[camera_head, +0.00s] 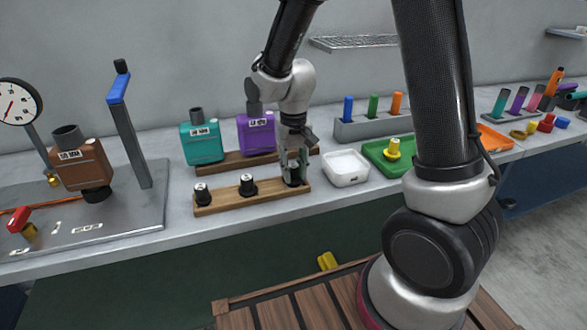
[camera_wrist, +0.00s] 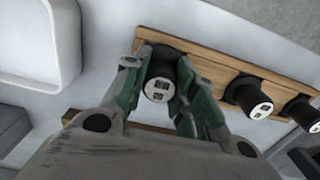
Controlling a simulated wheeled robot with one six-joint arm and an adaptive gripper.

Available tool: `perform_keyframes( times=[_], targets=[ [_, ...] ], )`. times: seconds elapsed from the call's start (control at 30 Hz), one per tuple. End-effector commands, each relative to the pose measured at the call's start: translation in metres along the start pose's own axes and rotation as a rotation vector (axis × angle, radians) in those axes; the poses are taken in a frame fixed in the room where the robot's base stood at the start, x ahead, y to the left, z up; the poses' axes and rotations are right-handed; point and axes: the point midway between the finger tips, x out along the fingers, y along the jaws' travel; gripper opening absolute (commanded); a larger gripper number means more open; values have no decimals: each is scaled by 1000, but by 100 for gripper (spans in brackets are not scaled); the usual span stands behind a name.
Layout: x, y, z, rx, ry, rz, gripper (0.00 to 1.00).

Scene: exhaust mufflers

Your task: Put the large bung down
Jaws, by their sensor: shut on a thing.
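A black bung with a white labelled end (camera_wrist: 158,89) is between the fingers of my gripper (camera_wrist: 160,95), which is shut on it. In the head view my gripper (camera_head: 295,172) is at the right end of the front wooden rack (camera_head: 225,206), and the held bung (camera_head: 292,181) is partly hidden by the fingers. The bung is at the rack's end position; I cannot tell whether it is fully seated. Two other black bungs stand upright in the rack, one at the left end (camera_head: 202,195) and one in the middle (camera_head: 247,186).
A white tray (camera_head: 346,180) sits close to the right of my gripper. Behind the rack are a teal muffler (camera_head: 202,145) and a purple muffler (camera_head: 257,135). A green tray (camera_head: 376,158) with a yellow part is further right. A brown muffler (camera_head: 82,165) is on the left fixture.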

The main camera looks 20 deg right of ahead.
Motion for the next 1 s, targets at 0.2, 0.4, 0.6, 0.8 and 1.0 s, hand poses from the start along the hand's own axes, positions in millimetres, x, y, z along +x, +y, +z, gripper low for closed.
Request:
perform_keyframes(
  times=[0.2, 0.4, 0.6, 0.8, 1.0],
  targets=[
    [6, 0, 0, 0, 0, 0, 0],
    [8, 0, 0, 0, 0, 0, 48],
    [8, 0, 0, 0, 0, 0, 48],
    [1, 0, -1, 0, 3, -1, 48],
    [-36, 0, -1, 0, 7, -3, 48]
  ],
)
